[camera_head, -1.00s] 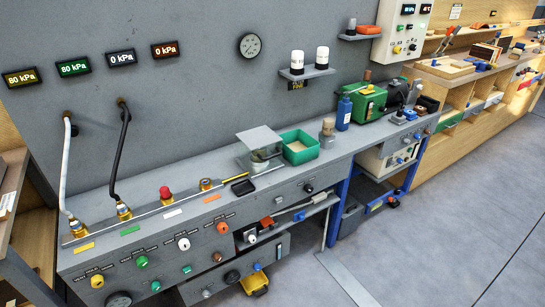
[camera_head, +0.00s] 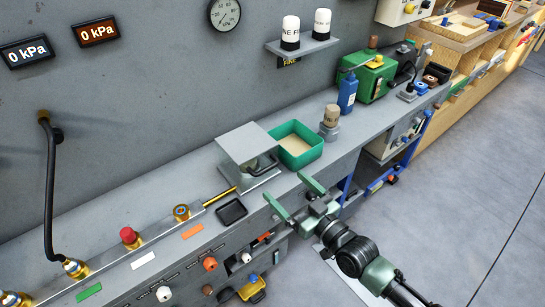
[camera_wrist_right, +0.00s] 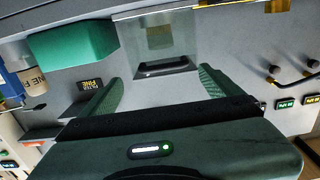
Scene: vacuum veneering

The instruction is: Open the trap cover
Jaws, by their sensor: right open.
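The trap cover (camera_head: 247,142) is a flat grey plate on top of a squat clear-sided box on the bench. A dark bar handle (camera_head: 263,166) shows at its front edge. In the right wrist view the plate (camera_wrist_right: 140,37) is ahead, with the black handle (camera_wrist_right: 167,69) centred beyond the fingers. My right gripper (camera_head: 292,194) is open and empty, in front of the box near the bench's front edge, apart from the handle. It also shows in the right wrist view (camera_wrist_right: 160,78) with green fingers spread. My left gripper is out of view.
A green bin (camera_head: 312,155) stands right beside the box. A tan-topped cylinder (camera_head: 330,120) and blue bottle (camera_head: 347,93) stand farther right. Floor to the right is open.

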